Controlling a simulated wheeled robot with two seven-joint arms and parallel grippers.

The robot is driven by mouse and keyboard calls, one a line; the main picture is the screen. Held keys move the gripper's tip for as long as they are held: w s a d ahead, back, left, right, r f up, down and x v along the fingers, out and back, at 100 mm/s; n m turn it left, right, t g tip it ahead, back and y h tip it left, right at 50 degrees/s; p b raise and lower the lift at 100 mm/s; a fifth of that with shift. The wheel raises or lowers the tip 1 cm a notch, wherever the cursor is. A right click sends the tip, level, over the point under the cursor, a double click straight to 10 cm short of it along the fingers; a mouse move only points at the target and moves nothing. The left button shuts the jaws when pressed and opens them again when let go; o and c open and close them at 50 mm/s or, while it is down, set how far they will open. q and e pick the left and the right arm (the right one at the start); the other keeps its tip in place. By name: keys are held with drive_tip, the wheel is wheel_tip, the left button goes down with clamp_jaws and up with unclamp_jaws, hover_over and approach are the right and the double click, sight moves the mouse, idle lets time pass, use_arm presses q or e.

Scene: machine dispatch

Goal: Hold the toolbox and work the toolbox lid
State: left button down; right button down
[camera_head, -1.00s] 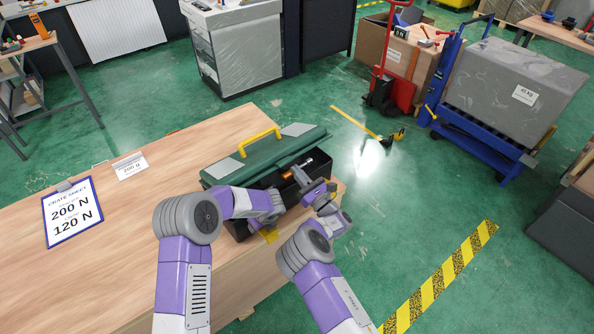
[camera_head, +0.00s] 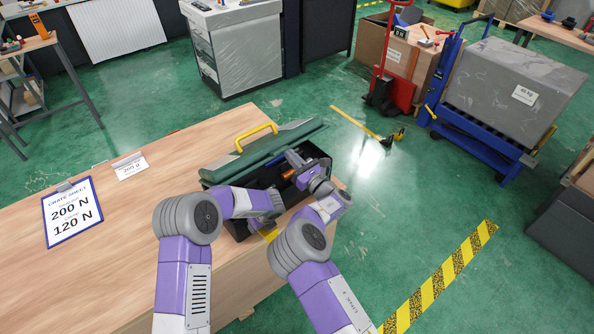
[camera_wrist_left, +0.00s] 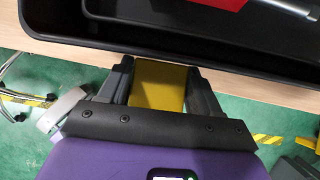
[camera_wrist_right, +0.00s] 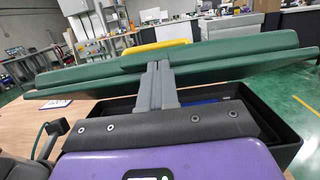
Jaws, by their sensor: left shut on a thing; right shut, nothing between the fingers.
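The black toolbox (camera_head: 236,229) stands at the right end of the wooden table, its green lid (camera_head: 250,160) tilted partly open. A yellow handle (camera_head: 258,134) is on the lid. In the left wrist view my left gripper (camera_wrist_left: 158,78) is shut on a yellow tab (camera_wrist_left: 158,90) at the box's front, below the black rim. My right gripper (camera_wrist_right: 158,68) is shut and empty, its fingertips at the lid's near edge in the right wrist view; I cannot tell whether they touch. Inside the box, a red thing with a grey bar (camera_wrist_left: 280,6) shows. My arms hide part of the box front.
The wooden table (camera_head: 110,250) is clear left of the toolbox except for a crate sheet (camera_head: 73,212) and a small white card (camera_head: 130,166). Green floor lies to the right, with a yellow-black strip (camera_head: 440,278). A blue trolley (camera_head: 480,140) with a grey block stands farther back.

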use_arm(q)
drive_tip(key=shift+s+a+f, duration=0.1)
drive_tip(key=shift+s+f, duration=0.1)
drive_tip(key=shift+f, duration=0.05)
use_arm(e)
drive_tip(key=w+a+r, duration=0.1)
drive_tip(key=r, duration=0.1)
drive_tip(key=w+a+r+g+h, duration=0.1)
drive_tip(key=r, duration=0.1)
drive_tip(key=w+a+r+g, duration=0.1)
drive_tip(key=w+r, duration=0.1)
drive_tip(key=shift+a+h, duration=0.15)
drive_tip(key=shift+h, duration=0.25)
drive_tip(key=w+a+r, duration=0.5)
drive_tip(key=w, duration=0.1)
drive_tip(key=shift+w+a, duration=0.15)
drive_tip(key=shift+w, duration=0.15)
drive_tip(key=shift+s+d+f, duration=0.2)
drive_tip(key=shift+s+d, duration=0.35)
drive_tip(key=shift+s, duration=0.05)
drive_tip(key=shift+s+d+f, duration=0.2)
drive_tip(key=shift+s+d, duration=0.3)
drive_tip(key=shift+s, duration=0.1)
wheel_tip(320, 180, up, 4)
hover_over(282, 147)
drive_tip(key=v, duration=0.4)
drive_tip(key=shift+w+d, duration=0.15)
